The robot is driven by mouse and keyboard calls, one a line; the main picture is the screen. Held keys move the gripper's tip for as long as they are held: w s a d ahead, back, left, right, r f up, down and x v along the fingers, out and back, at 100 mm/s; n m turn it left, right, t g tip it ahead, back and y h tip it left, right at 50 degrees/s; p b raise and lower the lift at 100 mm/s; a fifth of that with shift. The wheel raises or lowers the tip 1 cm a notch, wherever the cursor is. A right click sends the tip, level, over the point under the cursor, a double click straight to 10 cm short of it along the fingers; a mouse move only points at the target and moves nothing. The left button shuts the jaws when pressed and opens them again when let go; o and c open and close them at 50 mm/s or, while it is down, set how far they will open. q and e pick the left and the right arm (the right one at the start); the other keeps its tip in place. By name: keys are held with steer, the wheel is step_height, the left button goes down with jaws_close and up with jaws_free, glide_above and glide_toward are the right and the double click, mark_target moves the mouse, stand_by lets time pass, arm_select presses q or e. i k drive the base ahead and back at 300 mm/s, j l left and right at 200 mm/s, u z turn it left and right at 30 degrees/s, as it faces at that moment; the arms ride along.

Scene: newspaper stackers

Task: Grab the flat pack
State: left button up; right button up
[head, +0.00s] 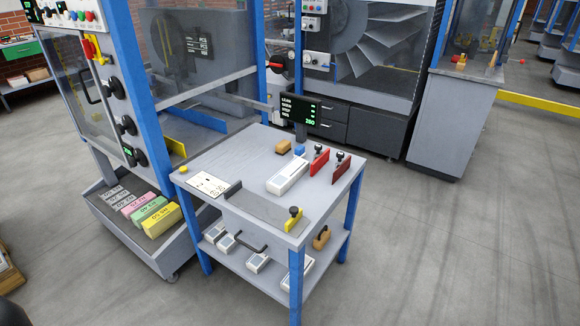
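I cannot tell for sure which thing is the flat pack. A flat white card with dark print (208,184) lies at the left edge of the grey table top (240,160). A white box-like pack with a grey marking (287,176) lies in the table's middle. Several labelled packs stand in a row on the low tray at the left, among them a pink pack (134,205), a green pack (149,210) and a yellow pack (161,221). Neither gripper is in view.
On the table are a red block with a black knob (319,160), a dark red one (341,167), a yellow stop (293,219) and a small display (300,109). White boxes (257,262) lie on the lower shelf. Machines stand behind and left; floor at right (450,240) is clear.

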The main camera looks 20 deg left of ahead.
mark_target(285, 179)
steer(key=i+j+z, duration=0.1)
steer(key=j, duration=0.2)
steer(key=i+j+z, duration=0.15)
steer(key=j, duration=0.15)
steer(key=j+z, duration=0.1)
steer(key=j, duration=0.2)
steer(key=j+z, duration=0.3)
steer(key=j, duration=0.65)
steer(key=j+z, duration=0.35)
steer(key=j, duration=0.6)
